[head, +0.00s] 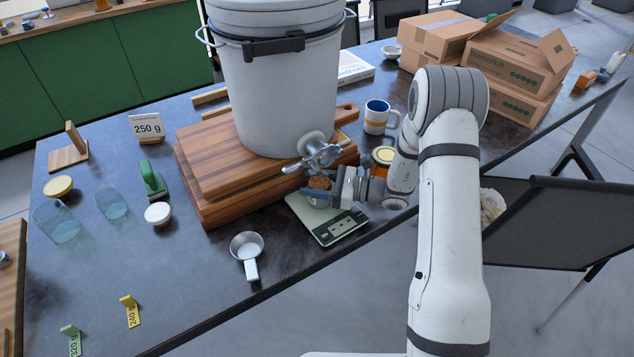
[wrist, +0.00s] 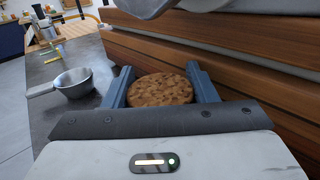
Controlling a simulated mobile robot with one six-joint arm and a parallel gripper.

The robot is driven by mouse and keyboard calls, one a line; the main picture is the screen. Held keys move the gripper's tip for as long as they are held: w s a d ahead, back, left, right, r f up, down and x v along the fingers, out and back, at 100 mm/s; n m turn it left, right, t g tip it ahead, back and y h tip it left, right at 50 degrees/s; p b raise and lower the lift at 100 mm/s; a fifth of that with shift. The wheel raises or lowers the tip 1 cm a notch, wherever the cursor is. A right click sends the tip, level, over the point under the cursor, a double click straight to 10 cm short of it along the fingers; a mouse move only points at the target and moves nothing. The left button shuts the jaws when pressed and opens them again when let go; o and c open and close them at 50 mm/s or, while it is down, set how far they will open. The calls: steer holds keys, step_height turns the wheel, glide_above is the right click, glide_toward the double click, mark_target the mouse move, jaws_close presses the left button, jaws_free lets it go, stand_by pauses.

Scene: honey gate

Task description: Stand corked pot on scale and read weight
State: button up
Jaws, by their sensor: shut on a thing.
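The corked pot shows mostly as its round brown cork (wrist: 160,90) between my gripper's two blue-grey fingers in the wrist view; the pot below is hidden there. In the head view the cork (head: 319,182) is just under the metal tap, at the left end of my gripper (head: 328,190). My gripper is shut on the pot. The scale (head: 338,228), a flat pale unit with a dark green front and small display, lies below the pot at the table's front edge. I cannot tell whether the pot touches it. The display is too small to read.
The honey bucket (head: 283,95) stands on stacked wooden boards (head: 215,170), its tap (head: 318,153) close above the pot. An orange-banded jar (head: 382,160) and a mug (head: 377,117) stand behind my gripper. A metal scoop (head: 247,252) lies left of the scale.

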steer(key=shift+f, duration=0.15)
steer(key=o, duration=0.9)
steer(key=shift+o, duration=0.2)
